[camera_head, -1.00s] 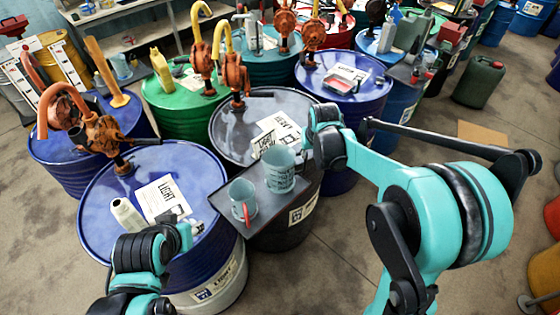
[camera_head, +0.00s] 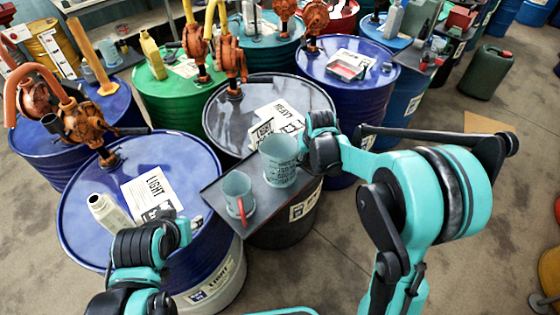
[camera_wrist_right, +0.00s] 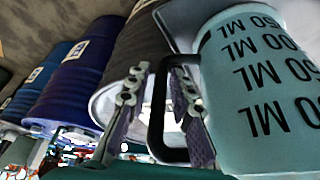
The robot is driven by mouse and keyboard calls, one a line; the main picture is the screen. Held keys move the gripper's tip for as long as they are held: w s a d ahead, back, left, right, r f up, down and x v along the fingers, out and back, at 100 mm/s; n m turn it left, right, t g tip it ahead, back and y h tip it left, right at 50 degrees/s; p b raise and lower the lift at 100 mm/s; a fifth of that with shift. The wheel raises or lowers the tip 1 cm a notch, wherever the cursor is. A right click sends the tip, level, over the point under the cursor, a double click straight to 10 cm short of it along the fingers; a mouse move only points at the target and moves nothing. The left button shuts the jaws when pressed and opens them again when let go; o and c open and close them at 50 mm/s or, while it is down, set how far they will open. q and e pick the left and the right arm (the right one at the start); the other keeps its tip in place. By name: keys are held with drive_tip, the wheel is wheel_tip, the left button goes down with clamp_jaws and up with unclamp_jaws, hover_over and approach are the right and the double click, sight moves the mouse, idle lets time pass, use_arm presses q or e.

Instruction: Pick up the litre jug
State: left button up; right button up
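The litre jug (camera_head: 280,162) is a pale teal cup with dark volume marks, standing on a dark tray (camera_head: 213,193) at the front of the dark drum. It fills the right of the right wrist view (camera_wrist_right: 262,95). My right gripper (camera_head: 303,158) is at the jug's right side in the head view. In the wrist view its two fingers (camera_wrist_right: 158,125) are apart, on either side of the jug's black handle (camera_wrist_right: 157,110), with gaps showing. My left gripper (camera_head: 188,232) is above the front blue drum; its fingertips are unclear.
A smaller teal mug (camera_head: 237,192) with a red handle stands left of the jug on the tray. A pale bottle (camera_head: 107,213) lies or stands on the front blue drum (camera_head: 190,160). Drums with orange pumps (camera_head: 85,125) crowd the left and back.

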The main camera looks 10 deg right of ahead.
drive_tip(key=shift+s+r, duration=0.3)
drive_tip(key=shift+c, duration=0.6)
clamp_jaws()
drive_tip(key=shift+r, duration=0.1)
